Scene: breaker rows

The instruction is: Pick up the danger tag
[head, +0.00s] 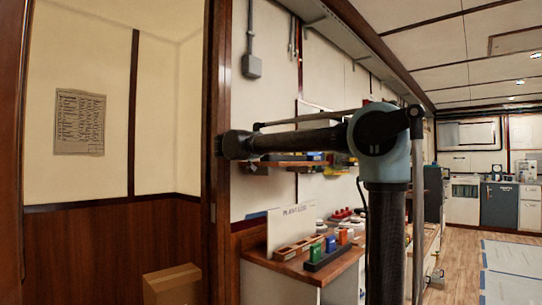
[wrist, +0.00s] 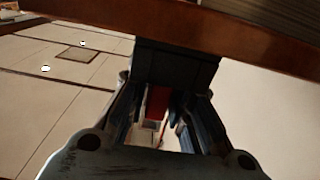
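I cannot make out the danger tag for certain in either view. My gripper (wrist: 175,75) shows in the wrist view as dark links running up to a dark block. A red patch (wrist: 158,102) shows through the gap between the links, and I cannot tell what it is. Whether the fingers are apart or closed is unclear. In the head view my arm crosses the middle of the picture, and I cannot make out the gripper there.
A shelf (head: 285,163) hangs above. A cardboard box (head: 172,283) stands left. Open floor (head: 462,256) lies right.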

